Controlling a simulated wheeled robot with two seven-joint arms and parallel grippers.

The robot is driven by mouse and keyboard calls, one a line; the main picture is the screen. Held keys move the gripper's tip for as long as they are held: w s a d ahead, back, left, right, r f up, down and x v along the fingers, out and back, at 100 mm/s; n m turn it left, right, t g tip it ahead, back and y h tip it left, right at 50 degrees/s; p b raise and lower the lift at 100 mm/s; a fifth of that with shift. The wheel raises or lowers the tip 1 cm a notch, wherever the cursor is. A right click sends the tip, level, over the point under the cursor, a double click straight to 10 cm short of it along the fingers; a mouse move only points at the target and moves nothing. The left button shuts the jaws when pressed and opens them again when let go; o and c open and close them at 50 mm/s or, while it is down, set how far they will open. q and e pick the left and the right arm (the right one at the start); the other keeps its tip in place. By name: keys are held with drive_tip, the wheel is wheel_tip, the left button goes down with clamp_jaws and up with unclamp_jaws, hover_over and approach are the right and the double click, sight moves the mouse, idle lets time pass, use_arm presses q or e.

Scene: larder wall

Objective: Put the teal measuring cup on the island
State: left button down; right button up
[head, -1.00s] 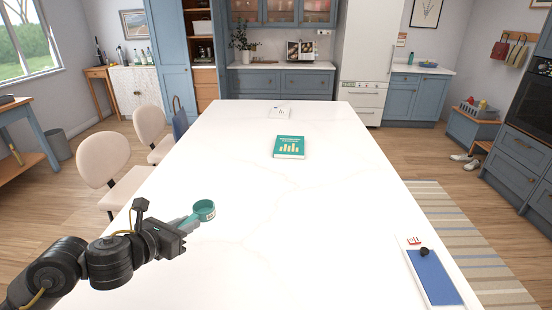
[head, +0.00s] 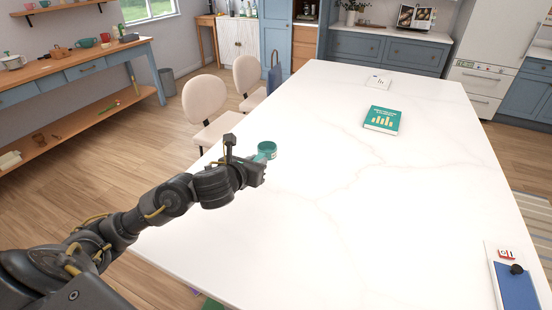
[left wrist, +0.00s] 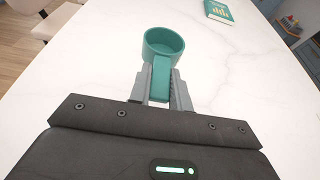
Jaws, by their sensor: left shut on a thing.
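The teal measuring cup (head: 267,149) is at the tip of my left gripper (head: 259,164), over the left part of the white island (head: 350,220). In the left wrist view, the cup (left wrist: 164,42) is upright with its open mouth facing up. My left gripper (left wrist: 161,88) is shut on its handle (left wrist: 160,82). I cannot tell whether the cup's base touches the island top. My right gripper is not in view.
A teal book (head: 382,120) and a small white card (head: 378,82) lie farther back on the island. Pale chairs (head: 205,98) stand along the left edge. The island's middle is clear.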

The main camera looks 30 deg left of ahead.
use_arm(q)
drive_tip(key=w+a+f, duration=0.2)
drive_tip(key=w, duration=0.1)
drive_tip(key=w+a+f, duration=0.1)
drive_tip(key=w+f, duration=0.2)
drive_tip(key=w+a+f+p, duration=0.1)
drive_tip(key=w+a+f, duration=0.1)
drive_tip(key=w+f, duration=0.1)
drive_tip(key=shift+w+a, duration=0.3)
drive_tip(key=shift+w, duration=0.2)
drive_tip(key=shift+w+a+f, duration=0.1)
drive_tip(key=shift+w+f, duration=0.15)
drive_tip(key=shift+f, duration=0.15)
drive_tip(key=shift+w+a+f, duration=0.1)
drive_tip(key=shift+w+f, duration=0.1)
drive_tip(key=shift+f, duration=1.6)
drive_tip(key=shift+f, duration=0.15)
drive_tip(key=c, duration=1.3)
unclamp_jaws()
